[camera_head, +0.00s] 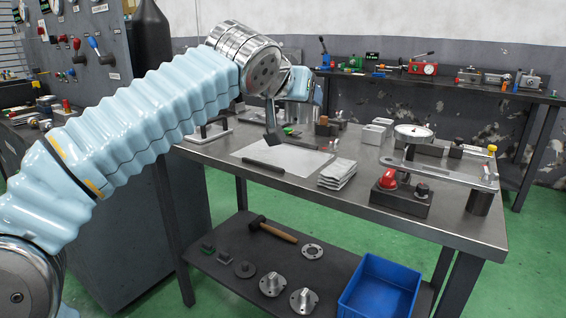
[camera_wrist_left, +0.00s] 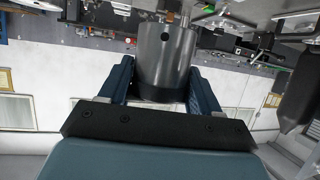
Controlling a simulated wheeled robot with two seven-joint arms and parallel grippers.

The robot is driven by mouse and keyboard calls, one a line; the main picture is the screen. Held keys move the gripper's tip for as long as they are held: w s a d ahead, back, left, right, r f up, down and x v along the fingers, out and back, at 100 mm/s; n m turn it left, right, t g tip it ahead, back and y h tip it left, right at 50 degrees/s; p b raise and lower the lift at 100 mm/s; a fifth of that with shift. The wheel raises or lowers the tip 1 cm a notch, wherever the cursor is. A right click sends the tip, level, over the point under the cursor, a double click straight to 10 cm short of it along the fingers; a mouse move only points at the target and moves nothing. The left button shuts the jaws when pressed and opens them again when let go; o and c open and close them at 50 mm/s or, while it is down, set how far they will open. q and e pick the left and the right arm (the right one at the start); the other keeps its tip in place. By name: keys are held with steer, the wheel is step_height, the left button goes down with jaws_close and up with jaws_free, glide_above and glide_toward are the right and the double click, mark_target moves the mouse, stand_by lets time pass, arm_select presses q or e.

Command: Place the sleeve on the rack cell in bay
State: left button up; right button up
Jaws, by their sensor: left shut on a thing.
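The sleeve (camera_wrist_left: 165,62) is a dark grey metal cylinder with a small hole in its side, in the left wrist view. My left gripper (camera_wrist_left: 164,82) is shut on it, with one blue finger on each side. In the head view my left gripper (camera_head: 304,86) is raised above the back of the workbench, partly hidden by my wrist. The sleeve cannot be made out clearly there. I cannot pick out the rack cell or the bay with certainty. My right gripper is in neither view.
A blue crate (camera_head: 378,288) and several parts are on the lower shelf. A control cabinet stands left.

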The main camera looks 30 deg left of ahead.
arm_select(q)
steer(key=shift+s+a+f, duration=0.1)
steer(key=shift+s+f, duration=0.1)
steer(key=shift+s, duration=0.35)
steer(key=w+a+f, duration=0.2)
steer(key=w, duration=0.1)
steer(key=w+a+f+p, duration=0.1)
steer(key=w+a+f, duration=0.1)
steer(key=w+f, duration=0.1)
steer(key=w+a+f+p, duration=0.1)
steer(key=w+a+f, duration=0.1)
steer(key=w+f, duration=0.1)
steer(key=shift+x, duration=0.9)
steer(key=shift+w+f, duration=0.1)
steer(key=shift+w, duration=0.05)
steer(key=shift+w+a+f+b, duration=0.1)
steer(key=shift+w+f+b, duration=0.1)
steer(key=shift+f, duration=0.75)
steer(key=shift+w+a+f+b, duration=0.1)
steer(key=shift+f+b, duration=0.05)
steer(key=shift+f, duration=0.8)
steer(key=shift+f, duration=0.2)
steer(key=o, duration=1.4)
